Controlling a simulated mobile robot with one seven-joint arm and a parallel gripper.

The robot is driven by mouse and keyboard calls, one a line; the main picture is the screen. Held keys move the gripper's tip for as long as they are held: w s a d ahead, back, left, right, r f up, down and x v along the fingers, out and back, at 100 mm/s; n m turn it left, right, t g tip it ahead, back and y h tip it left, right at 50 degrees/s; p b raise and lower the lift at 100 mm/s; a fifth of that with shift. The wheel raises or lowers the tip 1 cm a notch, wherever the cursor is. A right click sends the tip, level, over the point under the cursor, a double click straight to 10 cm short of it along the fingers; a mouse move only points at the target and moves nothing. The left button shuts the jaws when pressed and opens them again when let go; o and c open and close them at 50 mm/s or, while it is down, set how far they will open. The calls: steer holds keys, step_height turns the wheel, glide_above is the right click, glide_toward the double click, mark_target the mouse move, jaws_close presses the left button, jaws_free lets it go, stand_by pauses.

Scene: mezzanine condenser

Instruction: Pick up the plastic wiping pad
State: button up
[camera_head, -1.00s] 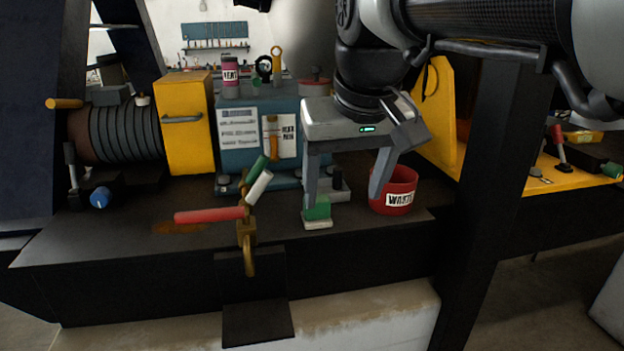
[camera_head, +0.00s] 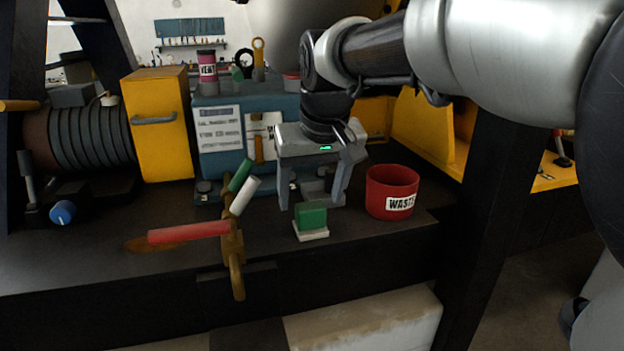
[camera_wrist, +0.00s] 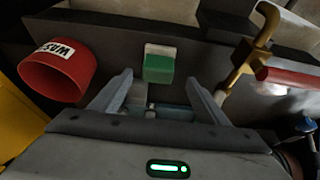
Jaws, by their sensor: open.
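The wiping pad (camera_head: 311,218) looks like a green block on a thin pale base. It sits upright on the dark bench near the front edge. It also shows in the wrist view (camera_wrist: 158,67), top centre, ahead of my fingers. My gripper (camera_head: 311,204) is open and empty, pointing down above the bench. In the head view its two fingers stand left and right of the pad and seem slightly behind it. In the wrist view the pad lies in line with the gap between my fingertips (camera_wrist: 160,78). I see no contact with it.
A red waste bin (camera_head: 391,192) stands close right of the pad. A blue box (camera_head: 219,143) and a yellow cabinet (camera_head: 158,122) stand behind.

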mark_target(311, 207)
steer(key=shift+x, duration=3.05)
steer(key=shift+d, duration=0.2)
steer(key=shift+c, duration=0.2)
steer(key=c, duration=1.2)
steer(key=shift+o, duration=0.2)
steer(key=shift+w+r, duration=0.1)
